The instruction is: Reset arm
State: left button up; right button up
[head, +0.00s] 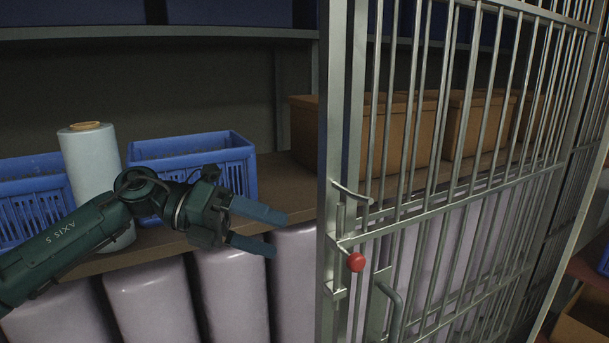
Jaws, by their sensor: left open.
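My left gripper (264,229) comes in from the left on a dark green arm. Its two blue-grey fingers are apart with nothing between them, and they point right toward the barred metal gate (345,120). The fingertips are left of the gate's upright post, in front of the shelf. A red knob (356,262) sits on the gate's latch (338,245), to the right of the fingers and apart from them. My right gripper is not in view.
A wooden shelf (290,190) holds blue crates (200,150), a pale wrapped roll (88,160) close behind my left arm, and cardboard boxes (400,130) behind the bars. Pale rounded bundles (232,295) fill the space below. An open box (585,318) is at the lower right.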

pick_arm(q)
jog(key=d+f+n+t+h, duration=0.5)
jog(key=f+n+t+h, duration=0.15)
jog(key=n, duration=0.35)
jog(key=s+a+f+n+t+y, duration=0.15)
jog(key=f+n+t+y, duration=0.25)
jog(key=f+n+t, duration=0.4)
jog(key=w+a+f+n+t+y, duration=0.1)
jog(key=a+f+n+t+y, duration=0.25)
jog(key=f+n, duration=0.45)
jog(key=s+a+f+n+g+y, duration=0.3)
jog(key=s+f+n, duration=0.4)
jog(key=s+f, duration=0.3)
jog(key=s+a+f+n+g+y, duration=0.4)
jog(key=s+a+f+n+y, duration=0.2)
jog(key=s+f, duration=0.3)
notch_tip(320, 180, down, 3)
jog(key=shift+s+r+n+y, duration=0.2)
jog(key=shift+s+n+y, duration=0.2)
jog(key=shift+n+y, duration=0.5)
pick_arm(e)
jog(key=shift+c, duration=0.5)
